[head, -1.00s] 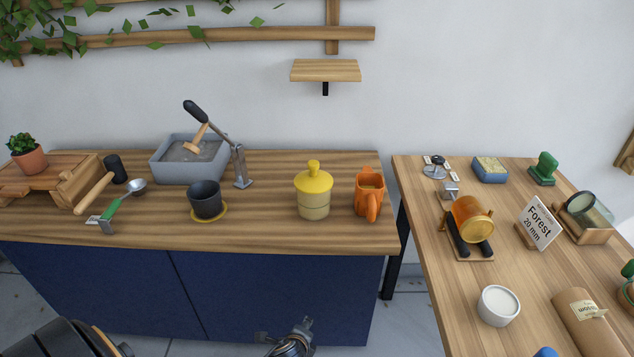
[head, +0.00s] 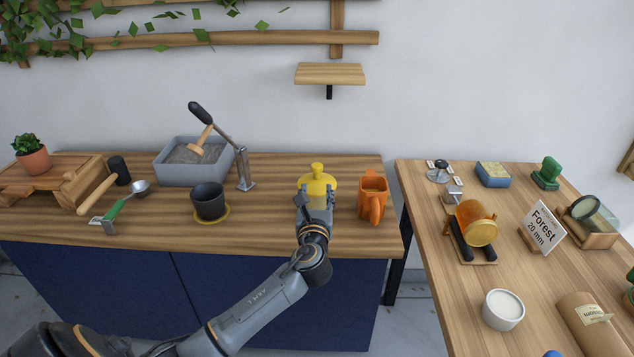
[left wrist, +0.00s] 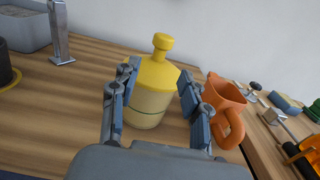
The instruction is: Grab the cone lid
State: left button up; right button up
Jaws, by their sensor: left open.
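The yellow cone lid (head: 317,181) sits on a pale yellow jar on the wooden counter. In the left wrist view the lid (left wrist: 158,68) shows its round knob on top, and the jar body (left wrist: 146,108) is below it. My left gripper (head: 317,190) is in front of the jar in the head view and hides most of its body. In the left wrist view the left gripper (left wrist: 157,78) is open, with one finger on each side of the jar and lid. I cannot tell whether the fingers touch it. My right gripper does not show.
An orange mug (head: 372,200) stands close to the right of the jar. A black cup (head: 208,200) on a yellow coaster stands to the left. A grey bin (head: 180,172) and a lever tool (head: 243,170) are behind. A second table (head: 440,270) is at the right.

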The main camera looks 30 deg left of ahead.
aim_at(317, 176)
pick_arm(q)
jog(key=x, duration=0.9)
jog(key=shift+f, duration=0.1)
jog(key=shift+s, duration=0.1)
jog(key=shift+c, duration=0.4)
grip_shut()
